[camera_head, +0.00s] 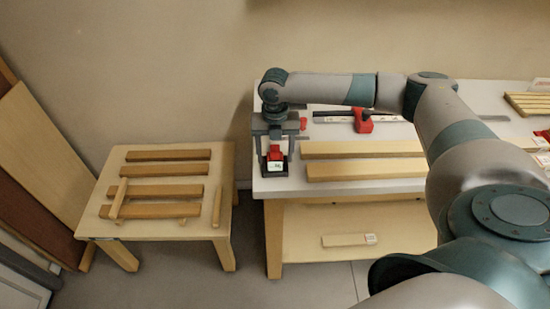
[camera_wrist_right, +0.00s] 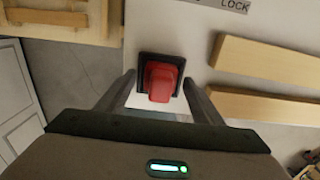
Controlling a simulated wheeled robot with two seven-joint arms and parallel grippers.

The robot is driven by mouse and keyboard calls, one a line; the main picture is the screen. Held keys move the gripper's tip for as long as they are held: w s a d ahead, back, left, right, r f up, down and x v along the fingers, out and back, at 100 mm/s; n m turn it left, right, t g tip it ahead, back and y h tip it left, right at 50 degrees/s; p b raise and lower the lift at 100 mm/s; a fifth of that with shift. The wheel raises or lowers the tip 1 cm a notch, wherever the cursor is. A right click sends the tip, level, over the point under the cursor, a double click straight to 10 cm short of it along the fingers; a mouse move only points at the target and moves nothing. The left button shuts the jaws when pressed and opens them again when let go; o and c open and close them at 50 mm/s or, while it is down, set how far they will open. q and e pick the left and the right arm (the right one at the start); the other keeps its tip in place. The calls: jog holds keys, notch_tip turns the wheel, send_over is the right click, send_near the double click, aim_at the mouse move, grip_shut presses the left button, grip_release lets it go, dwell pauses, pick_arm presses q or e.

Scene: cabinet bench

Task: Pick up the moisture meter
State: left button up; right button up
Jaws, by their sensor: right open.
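A small device with a red body on a black base, which appears to be the moisture meter (camera_head: 275,153), sits at the left end of the white bench top. In the right wrist view the meter (camera_wrist_right: 161,78) is between the fingertips, with a white part below it partly hidden by the gripper. My right gripper (camera_head: 275,140) points down over it. The gripper (camera_wrist_right: 160,90) is open, one finger on each side of the meter, with gaps visible. My left gripper is not in view.
The white bench (camera_head: 300,183) also holds a red clamp-like tool (camera_head: 363,121) and long wooden strips (camera_head: 365,149) to the right of the meter. A low wooden table (camera_head: 165,225) with slats stands left, across a gap. A wood piece (camera_head: 345,240) lies on the lower shelf.

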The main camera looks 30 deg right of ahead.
aim_at(275, 148)
jog(key=c, duration=1.2)
jog(key=shift+r, duration=0.15)
jog(key=shift+r+b, duration=0.4)
jog(key=shift+r, duration=0.1)
notch_tip(275, 148, up, 2)
jog(key=shift+w+r+b, duration=0.1)
jog(key=shift+r+b, duration=0.1)
jog(key=shift+b, duration=0.4)
jog(key=s+d+r+b, duration=0.1)
jog(key=s+d+r, duration=0.1)
jog(key=d, duration=0.1)
jog(key=s+d+r+b, duration=0.1)
jog(key=s+d+r, duration=0.1)
jog(key=d+r, duration=0.1)
jog(key=s+d+r+b, duration=0.1)
jog(key=s+d+r, duration=0.1)
jog(key=d, duration=0.2)
jog(key=shift+r, duration=0.2)
